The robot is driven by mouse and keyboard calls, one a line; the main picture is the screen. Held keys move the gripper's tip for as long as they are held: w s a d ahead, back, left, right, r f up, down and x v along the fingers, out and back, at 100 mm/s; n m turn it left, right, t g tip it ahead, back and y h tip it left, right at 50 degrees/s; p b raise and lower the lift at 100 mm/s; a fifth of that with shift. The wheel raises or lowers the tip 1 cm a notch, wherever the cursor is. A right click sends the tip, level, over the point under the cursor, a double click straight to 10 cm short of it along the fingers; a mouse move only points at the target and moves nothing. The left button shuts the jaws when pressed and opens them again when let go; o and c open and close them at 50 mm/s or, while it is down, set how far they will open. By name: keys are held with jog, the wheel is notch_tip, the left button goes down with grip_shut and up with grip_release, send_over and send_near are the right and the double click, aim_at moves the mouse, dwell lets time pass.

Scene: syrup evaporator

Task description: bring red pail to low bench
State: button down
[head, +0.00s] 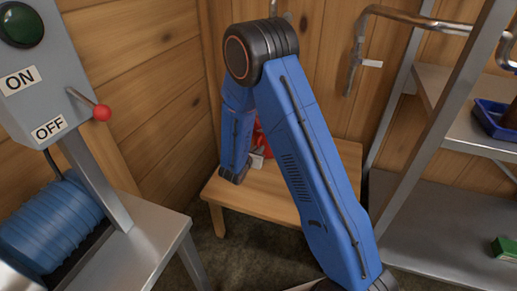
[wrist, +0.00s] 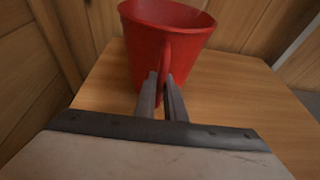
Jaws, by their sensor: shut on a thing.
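The red pail (wrist: 150,50) is upright in the wrist view, over the wooden top of the low bench (wrist: 240,95). My gripper (wrist: 162,82) is shut on the pail's upright handle strip, on the near side. The pail's base is partly hidden by the fingers, and I cannot tell whether it touches the bench. In the head view the low bench (head: 262,203) stands in the wooden corner. Only a sliver of the red pail (head: 262,140) shows there, behind my blue arm. My gripper (head: 257,161) is mostly hidden there too.
A metal shelf rack (head: 430,125) stands to the right of the bench, with a blue tray (head: 490,118) and a green item (head: 505,247). A bent pipe (head: 400,17) runs above. At left are a switch box (head: 45,90) and a metal stand (head: 150,240).

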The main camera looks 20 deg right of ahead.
jog(key=s+a, duration=0.5)
jog(key=s, duration=0.6)
jog(key=s+a, duration=0.5)
jog(key=s, duration=0.6)
jog(key=shift+s+a, duration=0.3)
dwell(3.1)
jog(key=shift+s+d, duration=0.2)
jog(key=shift+d, duration=0.05)
dwell(0.6)
jog(key=c, duration=1.7)
grip_release()
jog(key=shift+c, duration=0.2)
notch_tip(320, 180, up, 10)
